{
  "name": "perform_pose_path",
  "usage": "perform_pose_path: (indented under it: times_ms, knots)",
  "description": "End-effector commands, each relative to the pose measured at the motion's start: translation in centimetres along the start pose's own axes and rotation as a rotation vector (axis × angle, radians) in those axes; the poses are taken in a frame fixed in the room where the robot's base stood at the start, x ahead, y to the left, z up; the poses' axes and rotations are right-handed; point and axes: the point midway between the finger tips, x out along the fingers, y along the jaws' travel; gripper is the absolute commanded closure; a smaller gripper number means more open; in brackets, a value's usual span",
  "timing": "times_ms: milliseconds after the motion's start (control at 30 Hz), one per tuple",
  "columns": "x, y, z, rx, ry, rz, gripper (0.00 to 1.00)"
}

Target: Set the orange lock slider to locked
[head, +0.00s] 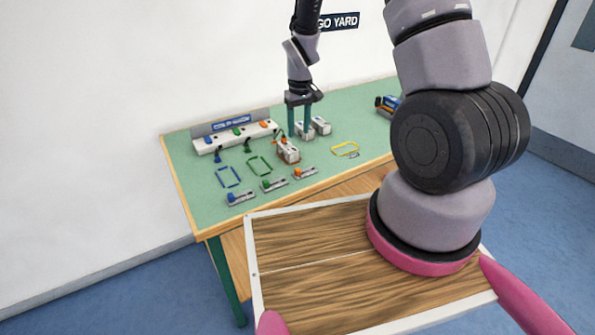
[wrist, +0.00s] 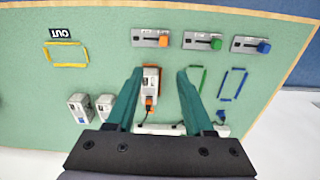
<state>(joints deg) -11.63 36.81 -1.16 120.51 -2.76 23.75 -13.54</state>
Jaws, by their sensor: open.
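The orange lock slider (head: 304,173) is a small grey plate with an orange knob, on the near edge of the green table. It also shows in the wrist view (wrist: 150,40), with its knob at the plate's right end there, nearest the green slider. Any lock markings are too small to read. My gripper (head: 298,134) is open, above the table, further back than the slider. In the wrist view, its teal fingers (wrist: 160,72) straddle the view of a white container (wrist: 151,90) with an orange top; contact cannot be told. An orange hook lies near that container.
The green slider (head: 274,184) and blue slider (head: 241,198) sit in the same row. Blue (head: 228,177), green and yellow (head: 345,149) outlines mark the table. Two grey-white containers stand near my gripper. A white crane rail (head: 235,137) is at the back, with a blue hook (head: 217,156).

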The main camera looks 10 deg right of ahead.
Motion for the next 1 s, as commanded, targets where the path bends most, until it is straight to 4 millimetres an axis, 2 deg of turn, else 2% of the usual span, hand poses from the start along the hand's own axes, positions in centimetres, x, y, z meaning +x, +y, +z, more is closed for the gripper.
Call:
perform_pose_path:
  times_ms: [33, 100, 367, 700, 833, 1000]
  knots:
    - [1.6, -0.2, 0.2, -0.016, -0.018, 0.001, 0.47]
    - [3.0, -0.3, 0.3, -0.033, -0.03, 0.003, 0.47]
    - [5.6, -0.4, 0.5, -0.049, -0.042, 0.004, 0.47]
    - [11.9, -0.4, 0.8, -0.05, -0.042, 0.003, 0.47]
    - [13.6, -0.4, 0.8, -0.049, -0.041, 0.003, 0.47]
    - [14.8, -0.4, 0.8, -0.048, -0.039, 0.004, 0.47]
